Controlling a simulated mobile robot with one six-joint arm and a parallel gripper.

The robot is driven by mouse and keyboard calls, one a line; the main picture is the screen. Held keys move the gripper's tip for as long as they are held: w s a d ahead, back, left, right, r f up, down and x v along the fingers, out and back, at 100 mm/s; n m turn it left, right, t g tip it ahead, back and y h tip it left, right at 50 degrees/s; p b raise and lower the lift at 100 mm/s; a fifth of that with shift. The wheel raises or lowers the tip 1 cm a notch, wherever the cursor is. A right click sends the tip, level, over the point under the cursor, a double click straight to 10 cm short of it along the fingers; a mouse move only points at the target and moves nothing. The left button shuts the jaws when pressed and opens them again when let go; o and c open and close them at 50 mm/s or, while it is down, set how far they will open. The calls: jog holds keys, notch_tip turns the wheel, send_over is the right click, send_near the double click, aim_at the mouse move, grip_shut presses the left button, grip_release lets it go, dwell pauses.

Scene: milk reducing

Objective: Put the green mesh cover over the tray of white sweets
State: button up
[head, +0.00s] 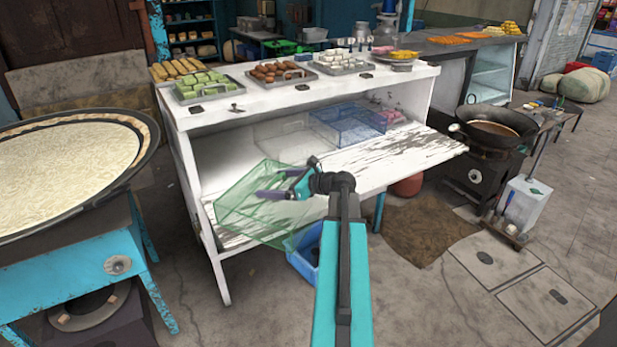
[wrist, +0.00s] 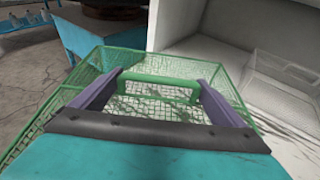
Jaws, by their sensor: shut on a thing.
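The green mesh cover (head: 245,212) is at the left end of the white stall's lower shelf, tilted and reaching past its front edge. My gripper (head: 268,194) is shut on it; in the wrist view the purple fingers (wrist: 158,92) sit at either end of the cover's green handle (wrist: 158,91). The cover's mesh (wrist: 95,68) spreads around and below the fingers. The tray of white sweets (head: 342,66) stands on the stall's top, right of the tray of brown sweets, and is uncovered. It is not in the wrist view.
A tray of green sweets (head: 202,88) and a tray of brown sweets (head: 281,74) stand left of the white ones. A blue mesh cover (head: 350,124) is on the lower shelf under the white top (head: 235,112). A large pan (head: 65,165) stands at left.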

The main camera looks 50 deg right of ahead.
jog(key=w+a+n+g+y, duration=0.1)
jog(key=a+n+g+y, duration=0.1)
jog(key=a, duration=1.3)
jog(key=w+a+n+g+y, duration=0.2)
jog(key=a+n+y, duration=0.1)
jog(key=a, duration=1.2)
jog(key=w+a+f+n+g+y, duration=0.1)
jog(key=w+a+n+y, duration=0.1)
jog(key=a, duration=1.3)
jog(key=shift+a+n+g+y, duration=0.3)
jog(key=shift+n+g+y, duration=0.1)
jog(key=shift+n+y, duration=0.25)
jog(key=shift+w, duration=0.1)
